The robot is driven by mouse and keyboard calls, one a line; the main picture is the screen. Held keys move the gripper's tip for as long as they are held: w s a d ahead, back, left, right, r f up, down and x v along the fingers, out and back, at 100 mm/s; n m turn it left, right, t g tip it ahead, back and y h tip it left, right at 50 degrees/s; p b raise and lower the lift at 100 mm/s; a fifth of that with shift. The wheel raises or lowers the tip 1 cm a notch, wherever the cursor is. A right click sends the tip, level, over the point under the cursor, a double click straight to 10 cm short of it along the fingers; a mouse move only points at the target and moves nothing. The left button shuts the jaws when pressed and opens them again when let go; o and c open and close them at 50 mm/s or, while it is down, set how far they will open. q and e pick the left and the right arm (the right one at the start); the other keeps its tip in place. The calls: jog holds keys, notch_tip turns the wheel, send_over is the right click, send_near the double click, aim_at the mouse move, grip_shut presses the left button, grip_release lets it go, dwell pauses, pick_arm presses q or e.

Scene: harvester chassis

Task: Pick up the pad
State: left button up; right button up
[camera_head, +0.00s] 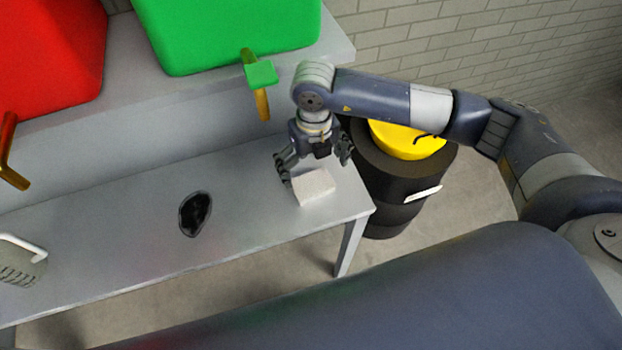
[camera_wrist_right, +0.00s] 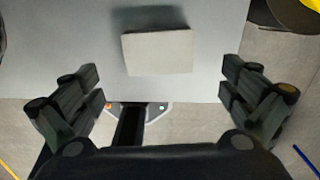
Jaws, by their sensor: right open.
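The pad (camera_head: 314,188) is a pale, whitish block lying flat near the right end of the grey table. My right gripper (camera_head: 314,171) is just above and behind the pad, pointing down, with its fingers apart and nothing between them. In the right wrist view the pad (camera_wrist_right: 158,52) lies ahead of the open fingers, near the table edge, and my right gripper (camera_wrist_right: 160,92) shows one finger on each side. The fingers do not appear to touch it. My left gripper is not in view.
A green bin (camera_head: 235,35) and a red bin (camera_head: 45,55) stand on the raised shelf. A dark oval object (camera_head: 195,214) lies mid-table, and a grey handled container (camera_head: 20,262) is at the left. A black barrel with a yellow top (camera_head: 395,185) stands right of the table.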

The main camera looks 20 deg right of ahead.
aim_at(312, 183)
jog(key=shift+f, duration=0.75)
jog(key=shift+f+p, duration=0.3)
jog(key=shift+f, duration=0.05)
jog(key=f, duration=0.2)
jog(key=f+p, duration=0.1)
jog(key=f, duration=0.1)
jog(key=shift+w+f+p, duration=0.2)
jog(key=shift+f+p, duration=0.1)
jog(key=shift+f, duration=0.05)
jog(key=shift+a, duration=0.1)
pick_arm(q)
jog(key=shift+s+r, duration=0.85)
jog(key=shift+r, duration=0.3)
pick_arm(e)
jog(key=c, duration=0.9)
